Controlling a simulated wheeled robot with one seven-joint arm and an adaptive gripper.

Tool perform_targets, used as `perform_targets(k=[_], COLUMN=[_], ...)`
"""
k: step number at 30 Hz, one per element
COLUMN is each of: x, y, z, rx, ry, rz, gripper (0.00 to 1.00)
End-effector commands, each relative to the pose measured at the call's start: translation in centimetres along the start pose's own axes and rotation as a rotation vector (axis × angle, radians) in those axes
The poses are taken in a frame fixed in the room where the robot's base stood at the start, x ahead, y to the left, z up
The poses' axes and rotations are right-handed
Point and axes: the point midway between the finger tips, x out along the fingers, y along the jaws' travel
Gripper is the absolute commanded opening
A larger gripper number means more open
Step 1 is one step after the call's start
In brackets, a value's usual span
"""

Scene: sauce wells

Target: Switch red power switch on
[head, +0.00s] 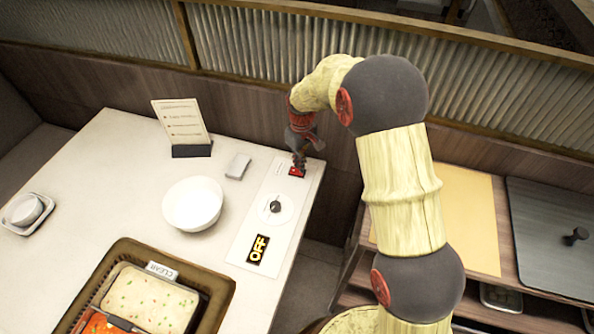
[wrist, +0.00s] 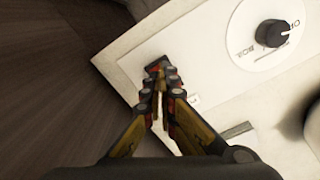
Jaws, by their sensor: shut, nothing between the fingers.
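The red power switch (head: 297,171) sits at the far right end of a white control panel (head: 243,229) on the table. In the head view my gripper (head: 299,162) is right over it, its fingertips at or very near the switch. In the wrist view the shut fingertips (wrist: 160,75) cover most of the switch, and a dark part (wrist: 157,63) shows just past them. I cannot tell whether they touch it. My gripper is shut and empty.
A black knob (head: 275,206) on a white dial stands on the panel; it also shows in the wrist view (wrist: 272,33). A white bowl (head: 193,203), a small grey block (head: 238,166) and a menu stand (head: 183,125) are to the left. A wooden wall (head: 240,105) rises behind.

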Motion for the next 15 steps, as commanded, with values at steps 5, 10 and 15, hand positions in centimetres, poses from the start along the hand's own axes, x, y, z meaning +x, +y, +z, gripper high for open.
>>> perform_targets(k=[5,10,15], x=[0.03,0.2,0.43], y=[0.0,0.0,0.01], z=[0.0,0.0,-0.01], rx=[0.0,0.0,0.0], ry=[0.0,0.0,0.0], rz=[0.0,0.0,0.0], gripper=[0.0,0.0,0.0])
